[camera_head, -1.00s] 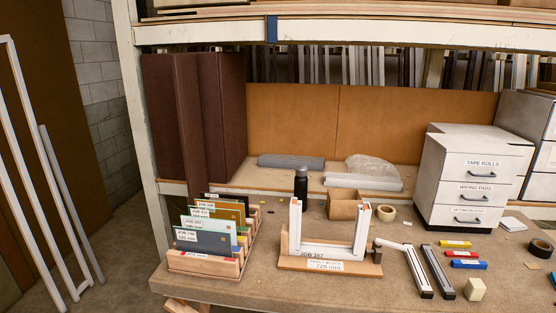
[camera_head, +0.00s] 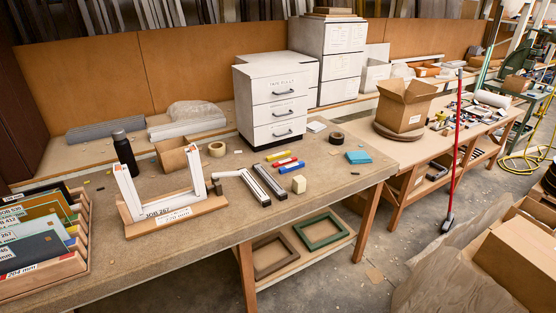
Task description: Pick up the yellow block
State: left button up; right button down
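A small yellow block (camera_head: 281,155) lies on the workbench (camera_head: 222,219), in front of the white drawer cabinet. A red block (camera_head: 285,162) and a blue block (camera_head: 292,167) lie close beside it, nearer the front. All three are flat, narrow bars. A pale cream block (camera_head: 299,184) stands a little further forward. Neither of my grippers shows in the head view.
Two metal profiles (camera_head: 262,185) lie left of the blocks. A white frame on a wooden stand (camera_head: 175,214) is further left. The white drawer cabinet (camera_head: 277,113) stands behind. A black tape roll (camera_head: 336,138) and blue pads (camera_head: 358,157) lie right, with bare bench between.

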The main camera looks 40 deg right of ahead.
aim_at(275, 156)
jog(key=u, duration=0.15)
jog(key=k, duration=0.3)
jog(key=z, duration=1.25)
jog(key=i, duration=1.35)
jog(key=u, duration=0.85)
jog(key=i, duration=0.2)
jog(key=z, duration=1.1)
